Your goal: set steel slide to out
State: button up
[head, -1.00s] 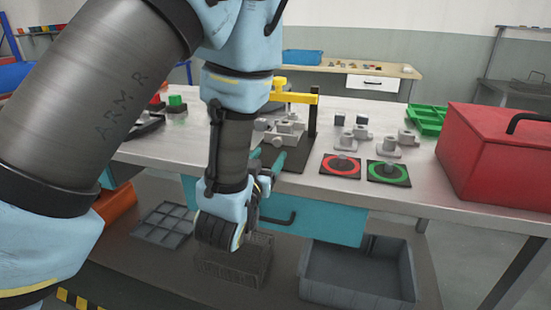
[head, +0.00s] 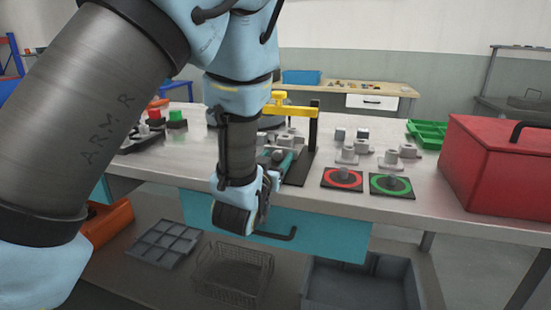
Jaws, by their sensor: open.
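A clamp fixture with a yellow arm (head: 290,109) on a dark base plate (head: 300,172) stands near the table's front edge. Grey metal parts (head: 297,140) sit on it beneath the yellow arm; the steel slide appears to be among them, but I cannot make it out clearly. My gripper (head: 282,160) points away from me at the fixture, with its teal fingers low over the plate's left side, close to the grey parts. It is open. My wrist hides part of the fixture, and any contact is unclear.
Right of the fixture lie a red-ring pad (head: 342,180) and a green-ring pad (head: 391,185), with grey blocks behind. A red toolbox (head: 490,165) fills the right end. A teal drawer (head: 330,235) hangs under the tabletop. Red and green buttons (head: 175,118) are at the left.

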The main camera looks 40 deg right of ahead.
grip_shut()
dwell(0.4)
dwell(0.9)
